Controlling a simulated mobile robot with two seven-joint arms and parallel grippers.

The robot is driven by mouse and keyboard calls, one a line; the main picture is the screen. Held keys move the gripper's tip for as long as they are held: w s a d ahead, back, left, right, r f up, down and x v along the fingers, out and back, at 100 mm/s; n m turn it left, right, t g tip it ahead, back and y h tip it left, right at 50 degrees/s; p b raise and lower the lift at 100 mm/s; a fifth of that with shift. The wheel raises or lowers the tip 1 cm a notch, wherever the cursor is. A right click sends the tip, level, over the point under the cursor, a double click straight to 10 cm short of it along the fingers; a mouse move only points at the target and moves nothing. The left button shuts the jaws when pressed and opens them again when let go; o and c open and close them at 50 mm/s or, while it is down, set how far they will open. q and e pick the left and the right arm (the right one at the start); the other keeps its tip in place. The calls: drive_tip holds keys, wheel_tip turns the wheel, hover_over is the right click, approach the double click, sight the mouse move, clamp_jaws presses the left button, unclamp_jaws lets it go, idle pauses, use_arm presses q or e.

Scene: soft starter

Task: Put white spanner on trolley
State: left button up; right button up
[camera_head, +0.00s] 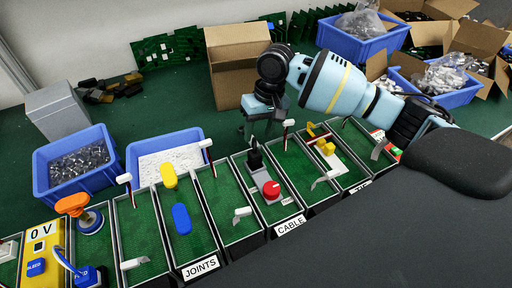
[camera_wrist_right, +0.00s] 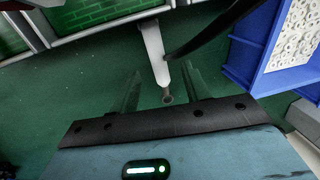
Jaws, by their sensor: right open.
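My right gripper (camera_head: 258,122) points down just behind the row of green-floored bins, above the green table. In the right wrist view its two fingers (camera_wrist_right: 162,88) are apart, with nothing clearly held between them. A white, narrow piece with a small ring-like end (camera_wrist_right: 155,50) reaches from a bin edge toward the gap between the fingers; I cannot tell whether it is the white spanner. No trolley can be made out for certain. My left gripper is not in view.
A blue tray of small white rings (camera_wrist_right: 290,40) is close to the right gripper in the wrist view. A row of labelled bins (camera_head: 200,268) crosses the front. An open cardboard box (camera_head: 235,75) stands behind the gripper, and a blue crate (camera_head: 75,185) stands left.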

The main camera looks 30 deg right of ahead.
sight(258, 144)
drive_tip(key=shift+s+a+f, duration=0.1)
drive_tip(key=shift+f, duration=0.65)
drive_tip(key=shift+s+a+f, duration=0.15)
drive_tip(key=shift+f, duration=0.65)
drive_tip(key=shift+s+a+f, duration=0.1)
drive_tip(key=shift+f, duration=0.65)
clamp_jaws()
